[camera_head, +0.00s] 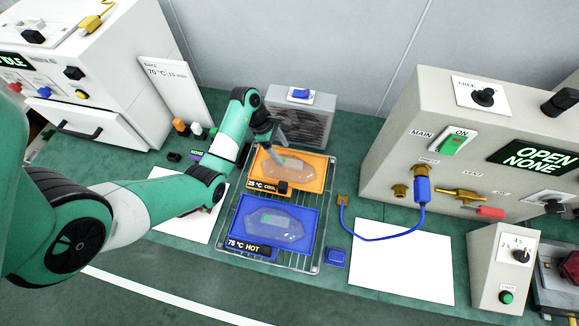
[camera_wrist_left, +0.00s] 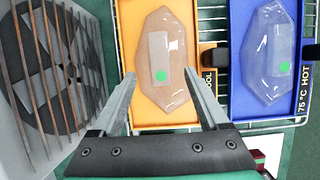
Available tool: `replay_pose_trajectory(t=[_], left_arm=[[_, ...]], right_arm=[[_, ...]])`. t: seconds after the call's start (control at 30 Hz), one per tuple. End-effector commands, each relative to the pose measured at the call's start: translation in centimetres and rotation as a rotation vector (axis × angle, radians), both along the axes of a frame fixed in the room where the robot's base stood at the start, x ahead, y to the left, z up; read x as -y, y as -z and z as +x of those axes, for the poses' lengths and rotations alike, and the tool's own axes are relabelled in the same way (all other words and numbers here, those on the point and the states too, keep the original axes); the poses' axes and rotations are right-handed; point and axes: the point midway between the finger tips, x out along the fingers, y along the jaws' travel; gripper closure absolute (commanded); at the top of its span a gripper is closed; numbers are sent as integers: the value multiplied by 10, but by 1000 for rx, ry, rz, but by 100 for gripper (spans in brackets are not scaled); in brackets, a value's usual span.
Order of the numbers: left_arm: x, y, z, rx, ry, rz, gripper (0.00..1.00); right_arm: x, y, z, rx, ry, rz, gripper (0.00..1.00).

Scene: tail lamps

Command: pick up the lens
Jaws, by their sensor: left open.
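One clear lens (camera_head: 289,168) with a green dot lies on the orange tray (camera_head: 262,160), labelled 25 °C COOL. A second clear lens (camera_head: 276,226) with a green dot lies on the blue tray (camera_head: 246,208), labelled 75 °C HOT. My left gripper (camera_head: 277,155) is over the back left part of the orange tray, open and empty. In the left wrist view, the left gripper's fingers (camera_wrist_left: 160,76) point toward the orange-tray lens (camera_wrist_left: 162,46), with its green dot seen between them; contact cannot be told. The blue-tray lens (camera_wrist_left: 270,50) is right of them. My right gripper is out of view.
A wire rack (camera_head: 317,240) carries both trays. A fan (camera_head: 299,118) stands close behind the orange tray. A blue cable (camera_head: 385,238) and a grey test box (camera_head: 470,150) are at right. A white sheet (camera_head: 400,265) lies flat on the bench.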

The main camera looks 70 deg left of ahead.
Motion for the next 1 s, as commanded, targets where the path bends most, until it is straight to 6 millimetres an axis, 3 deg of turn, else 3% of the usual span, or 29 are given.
replay_pose_trajectory(t=[0.27,0.53,0.8,1.0], left_arm=[[4,16,5,0,1,0,22],[15,56,19,-1,1,0,22],[16,58,20,1,1,1,22],[16,58,20,1,1,1,57]], right_arm=[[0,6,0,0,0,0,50],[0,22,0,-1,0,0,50],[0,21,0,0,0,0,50],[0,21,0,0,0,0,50]])
